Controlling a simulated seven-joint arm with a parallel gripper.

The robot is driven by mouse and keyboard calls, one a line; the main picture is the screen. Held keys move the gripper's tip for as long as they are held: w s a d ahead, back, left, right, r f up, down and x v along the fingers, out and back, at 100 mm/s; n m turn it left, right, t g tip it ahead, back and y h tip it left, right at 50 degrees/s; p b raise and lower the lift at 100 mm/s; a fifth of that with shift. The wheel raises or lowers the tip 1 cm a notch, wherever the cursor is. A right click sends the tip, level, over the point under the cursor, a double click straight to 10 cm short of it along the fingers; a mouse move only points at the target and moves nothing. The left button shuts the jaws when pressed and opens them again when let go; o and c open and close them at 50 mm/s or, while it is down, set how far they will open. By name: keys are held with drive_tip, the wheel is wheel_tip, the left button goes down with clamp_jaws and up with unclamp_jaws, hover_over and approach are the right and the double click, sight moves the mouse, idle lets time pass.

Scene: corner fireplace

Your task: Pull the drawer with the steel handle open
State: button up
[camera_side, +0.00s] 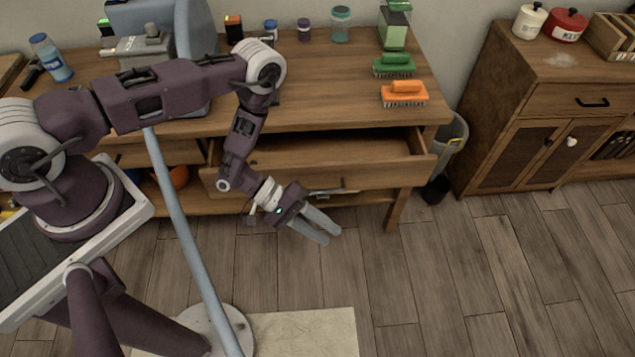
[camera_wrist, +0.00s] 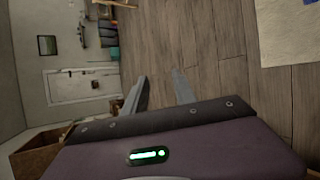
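The wooden drawer (camera_side: 375,174) under the workbench top stands pulled out in the side view, and its empty-looking inside shows. Its steel handle (camera_side: 335,191) is on the front panel, partly hidden behind my wrist. My gripper (camera_side: 322,234) is in front of and below the handle, tilted down toward the floor at the right. Its two grey fingers are apart with nothing between them. In the wrist view my gripper (camera_wrist: 162,88) also shows a gap between the fingers, with floor behind. I cannot make out the handle in the wrist view.
Orange (camera_side: 404,94) and green (camera_side: 394,66) brushes and several jars stand on the workbench (camera_side: 320,112). A grey bin (camera_side: 452,138) stands right of it. A wooden cabinet (camera_side: 545,110) is farther right. The floor (camera_side: 450,270) in front is clear, with a pale mat (camera_side: 305,333) nearby.

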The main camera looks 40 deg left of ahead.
drive_tip(key=s+f+m+g+y, duration=0.2)
drive_tip(key=m+g+y, duration=0.25)
drive_tip(key=m, duration=0.25)
drive_tip(key=m+t+y, duration=0.2)
drive_tip(key=m+y, duration=0.7)
approach(323, 190)
drive_tip(key=shift+t, duration=0.25)
drive_tip(key=x, duration=0.7)
drive_tip(key=shift+s+a, duration=0.1)
drive_tip(key=shift+s, duration=0.05)
drive_tip(key=shift+f, duration=0.4)
clamp_jaws()
